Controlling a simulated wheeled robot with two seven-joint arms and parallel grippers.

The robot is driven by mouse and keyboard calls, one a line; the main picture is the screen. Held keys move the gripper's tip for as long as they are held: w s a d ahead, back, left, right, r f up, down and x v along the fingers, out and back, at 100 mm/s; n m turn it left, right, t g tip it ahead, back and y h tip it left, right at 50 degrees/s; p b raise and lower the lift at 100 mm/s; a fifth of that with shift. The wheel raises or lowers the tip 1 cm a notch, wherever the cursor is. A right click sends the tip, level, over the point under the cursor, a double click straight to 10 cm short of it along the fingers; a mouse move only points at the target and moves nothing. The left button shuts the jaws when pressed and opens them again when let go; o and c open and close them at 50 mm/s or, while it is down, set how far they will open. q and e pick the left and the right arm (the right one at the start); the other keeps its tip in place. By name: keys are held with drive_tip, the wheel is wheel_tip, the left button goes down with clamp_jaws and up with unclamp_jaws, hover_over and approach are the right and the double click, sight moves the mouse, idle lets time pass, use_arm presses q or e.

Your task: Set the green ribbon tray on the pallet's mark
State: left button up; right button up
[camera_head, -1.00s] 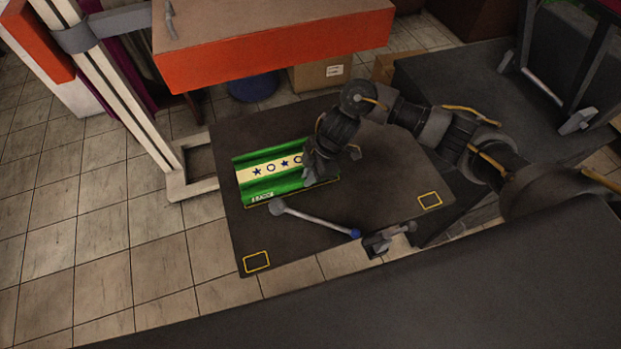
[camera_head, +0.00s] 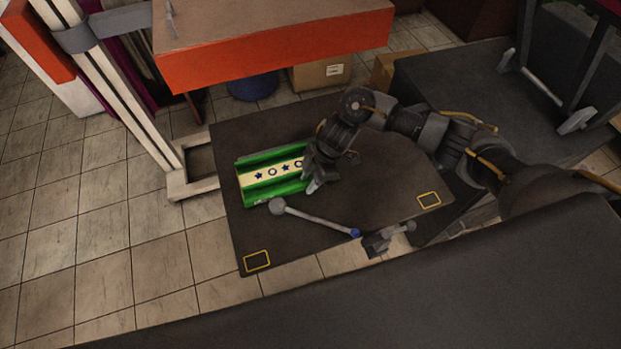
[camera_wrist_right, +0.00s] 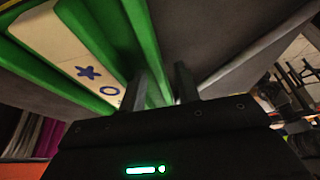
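The green ribbon tray (camera_head: 275,187) has a cream strip with blue stars and rings. It lies over the left part of the dark pallet (camera_head: 385,190). Its right end is hidden behind my right gripper (camera_head: 314,186). In the right wrist view the tray's green wall (camera_wrist_right: 150,40) runs down between the two fingers of my right gripper (camera_wrist_right: 160,88), which look shut on it. I cannot tell whether the tray's underside touches the pallet. The mark under the tray is hidden. My left gripper is not in view.
A grey rod with a round end (camera_head: 277,206) and blue tip lies close in front of the tray. Small yellow squares mark the pallet's near-left (camera_head: 257,261) and right (camera_head: 429,200) corners. An orange-fronted table (camera_head: 275,48) stands behind.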

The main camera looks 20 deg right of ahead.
drive_tip(key=v, duration=1.2)
